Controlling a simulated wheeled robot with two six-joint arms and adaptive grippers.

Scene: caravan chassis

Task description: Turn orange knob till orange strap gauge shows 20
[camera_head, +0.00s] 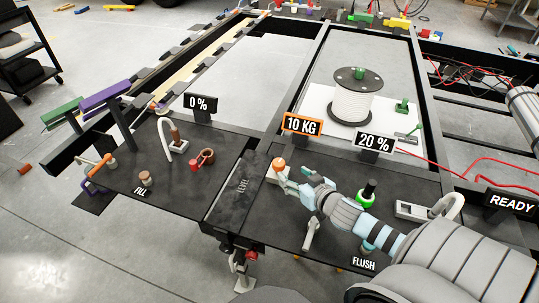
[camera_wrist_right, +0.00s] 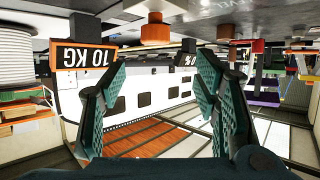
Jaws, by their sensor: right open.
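The orange knob (camera_head: 279,164) sits on a pale block on the black panel. It also shows at the top of the upside-down right wrist view (camera_wrist_right: 155,32). The orange-framed strap gauge (camera_head: 302,124) stands just behind the knob and reads 10 KG; it shows inverted in the wrist view (camera_wrist_right: 82,54). My right gripper (camera_head: 288,181) is at the near right side of the knob, with its fingers towards it. In the wrist view its two green fingers (camera_wrist_right: 155,70) are spread apart with nothing between them. Contact with the knob cannot be told. My left gripper is not in view.
A black-framed 20 % sign (camera_head: 375,142) and a green-ringed black knob (camera_head: 367,192) stand right of the gauge. A white spool (camera_head: 355,97) is behind. Left are a 0 % sign (camera_head: 200,104), a white curved pipe (camera_head: 167,140) and a red valve (camera_head: 202,160).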

